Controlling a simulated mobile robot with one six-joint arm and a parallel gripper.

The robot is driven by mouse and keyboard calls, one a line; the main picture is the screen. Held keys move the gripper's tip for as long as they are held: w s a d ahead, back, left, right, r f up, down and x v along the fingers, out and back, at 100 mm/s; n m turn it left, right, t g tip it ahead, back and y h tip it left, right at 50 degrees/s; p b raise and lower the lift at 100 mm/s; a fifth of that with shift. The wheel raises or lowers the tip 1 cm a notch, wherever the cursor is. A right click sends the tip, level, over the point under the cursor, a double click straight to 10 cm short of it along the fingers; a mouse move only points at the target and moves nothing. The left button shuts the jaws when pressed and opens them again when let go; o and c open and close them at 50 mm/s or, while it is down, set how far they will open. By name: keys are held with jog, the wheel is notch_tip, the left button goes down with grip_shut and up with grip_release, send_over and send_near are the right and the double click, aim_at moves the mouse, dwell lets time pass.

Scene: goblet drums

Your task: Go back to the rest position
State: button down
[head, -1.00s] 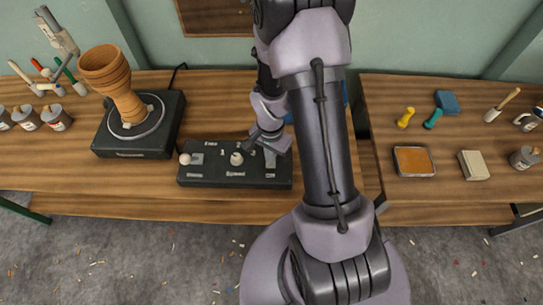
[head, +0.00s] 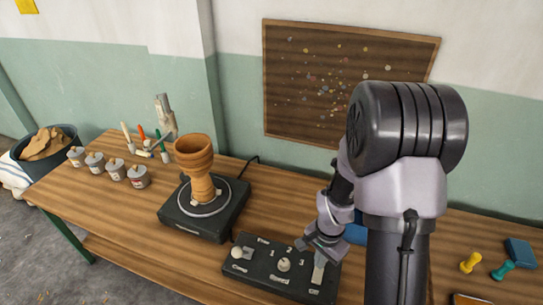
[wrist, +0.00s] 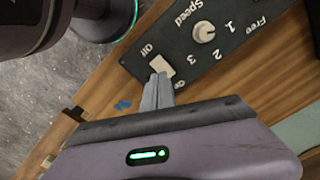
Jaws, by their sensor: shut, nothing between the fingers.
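My gripper (head: 322,250) is over the right part of the black control box (head: 262,280). In the wrist view its narrow grey fingers (wrist: 157,90) are together and empty. Their tips appear close to the pale Off/On switch (wrist: 162,62); I cannot tell whether they touch it. The round speed knob (wrist: 204,32) sits beside the switch, among the marks 1, 2 and 3. In the head view my arm stands at the right.
A goblet-shaped clay drum (head: 200,170) stands upright on a black turntable unit (head: 226,218). Several small tins (head: 138,176) and tools stand left of it. A yellow stamp-like tool (head: 470,262) lies at the right. A speckled board (head: 345,85) hangs on the wall.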

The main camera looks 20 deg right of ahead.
jog(key=s+a+r+n+t, duration=0.1)
jog(key=a+r+n, duration=0.15)
jog(key=r, duration=0.65)
jog(key=a+r+n+t, duration=0.15)
jog(key=a+r, duration=0.25)
jog(key=r, duration=0.5)
jog(key=s+a+r+n+t+y, duration=0.2)
jog(key=s+a+r+n+t, duration=0.1)
jog(key=s+a+r, duration=0.4)
jog(key=s+r+n, duration=0.1)
jog(key=s+r, duration=0.2)
jog(key=r, duration=0.1)
jog(key=shift+s+a+r, duration=0.15)
jog(key=shift+s+a, duration=0.15)
jog(key=shift+a, duration=0.1)
jog(key=shift+w, duration=0.1)
